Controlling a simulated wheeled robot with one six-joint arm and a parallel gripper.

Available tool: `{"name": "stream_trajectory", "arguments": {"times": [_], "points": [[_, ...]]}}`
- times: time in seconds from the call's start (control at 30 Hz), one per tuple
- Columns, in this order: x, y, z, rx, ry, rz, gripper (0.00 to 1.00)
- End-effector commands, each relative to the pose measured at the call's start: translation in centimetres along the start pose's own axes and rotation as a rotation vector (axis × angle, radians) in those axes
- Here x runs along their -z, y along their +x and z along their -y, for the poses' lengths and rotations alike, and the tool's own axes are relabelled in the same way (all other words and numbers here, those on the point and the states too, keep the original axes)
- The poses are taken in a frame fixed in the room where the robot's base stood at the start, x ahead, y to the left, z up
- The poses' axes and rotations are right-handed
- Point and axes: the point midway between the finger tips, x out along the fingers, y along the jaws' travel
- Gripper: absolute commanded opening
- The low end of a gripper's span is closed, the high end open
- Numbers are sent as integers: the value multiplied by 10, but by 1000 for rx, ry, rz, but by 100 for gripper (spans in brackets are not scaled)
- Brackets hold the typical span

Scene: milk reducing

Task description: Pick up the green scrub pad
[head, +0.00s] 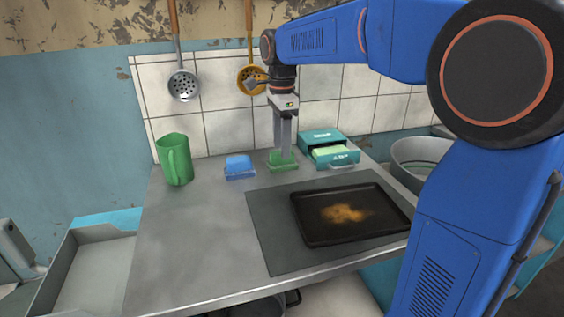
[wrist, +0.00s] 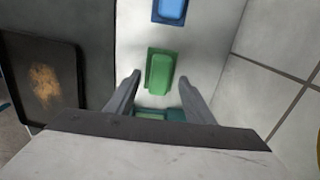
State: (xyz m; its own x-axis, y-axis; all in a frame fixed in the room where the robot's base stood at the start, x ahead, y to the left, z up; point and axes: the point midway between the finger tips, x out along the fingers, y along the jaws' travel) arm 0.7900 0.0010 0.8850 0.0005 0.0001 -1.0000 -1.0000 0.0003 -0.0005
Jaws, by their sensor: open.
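The green scrub pad (head: 282,161) sits on the grey counter, between a blue pad and a teal box. In the wrist view the green scrub pad (wrist: 160,72) lies ahead of and between my fingers. My gripper (head: 283,152) points down just over the green scrub pad in the head view, and the fingertips overlap it there. In the wrist view my gripper (wrist: 159,78) is open, with a finger on each side of the pad's near end. I cannot tell whether the fingers touch it.
A blue pad (head: 239,167) and a green pitcher (head: 174,159) stand to the left. A teal box (head: 329,149) with an open drawer is close on the right. A dark tray (head: 350,239) with a brown stain lies in front. The tiled wall (head: 226,131) is behind.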

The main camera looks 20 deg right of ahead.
Motion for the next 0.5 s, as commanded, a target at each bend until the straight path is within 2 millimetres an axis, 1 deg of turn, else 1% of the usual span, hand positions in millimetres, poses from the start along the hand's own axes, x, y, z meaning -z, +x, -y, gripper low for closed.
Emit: {"name": "stream_trajectory", "arguments": {"times": [0.03,0.1,0.2,0.3,0.5], "points": [[1,8,0,-3,0,0,48],[1,18,0,-3,0,0,48],[1,28,0,-2,0,0,48],[1,33,0,-2,0,0,48],[1,34,0,-1,0,0,48]]}}
